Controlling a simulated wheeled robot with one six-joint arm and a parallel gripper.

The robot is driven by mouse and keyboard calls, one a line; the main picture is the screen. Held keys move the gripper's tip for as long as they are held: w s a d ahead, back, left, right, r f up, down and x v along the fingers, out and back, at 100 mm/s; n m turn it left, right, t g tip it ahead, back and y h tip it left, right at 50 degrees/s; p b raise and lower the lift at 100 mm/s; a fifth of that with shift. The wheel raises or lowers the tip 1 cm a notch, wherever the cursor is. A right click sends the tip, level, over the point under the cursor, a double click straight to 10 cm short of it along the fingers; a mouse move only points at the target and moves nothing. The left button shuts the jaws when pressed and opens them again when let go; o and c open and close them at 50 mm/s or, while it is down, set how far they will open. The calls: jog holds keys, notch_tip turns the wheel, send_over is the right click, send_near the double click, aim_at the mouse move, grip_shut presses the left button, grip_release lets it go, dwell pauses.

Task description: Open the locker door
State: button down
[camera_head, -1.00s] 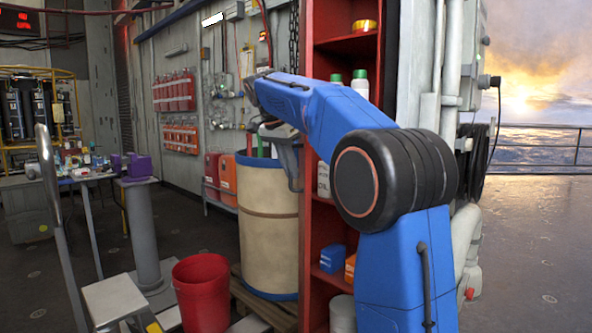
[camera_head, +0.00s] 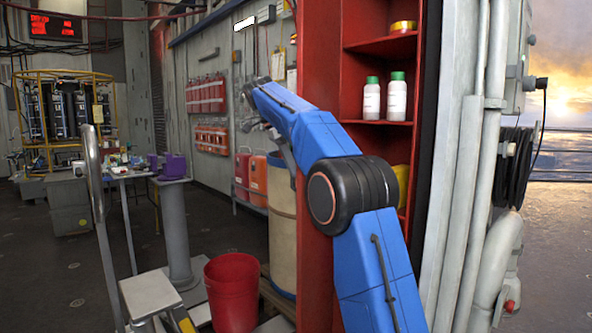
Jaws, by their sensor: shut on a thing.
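The red locker (camera_head: 377,45) stands open in the middle of the view, its shelves showing. A tall red panel (camera_head: 319,80) at its left side looks like the locker door, swung out and seen at a steep angle. My blue arm crosses in front of this panel and the lower shelves. My gripper (camera_head: 286,152), dark grey, is at the panel's left edge, shut on the door there. Its fingertips and the exact part of the door they hold are too small and partly hidden to make out.
A drum (camera_head: 282,230), a red bucket (camera_head: 231,290), a grey post (camera_head: 176,235) and a metal cart (camera_head: 150,294) crowd the left. Open deck (camera_head: 560,250) lies at right.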

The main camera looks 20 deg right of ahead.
jog(key=shift+w, duration=0.15)
jog(key=c, duration=1.8)
grip_release()
jog(key=shift+d, duration=0.1)
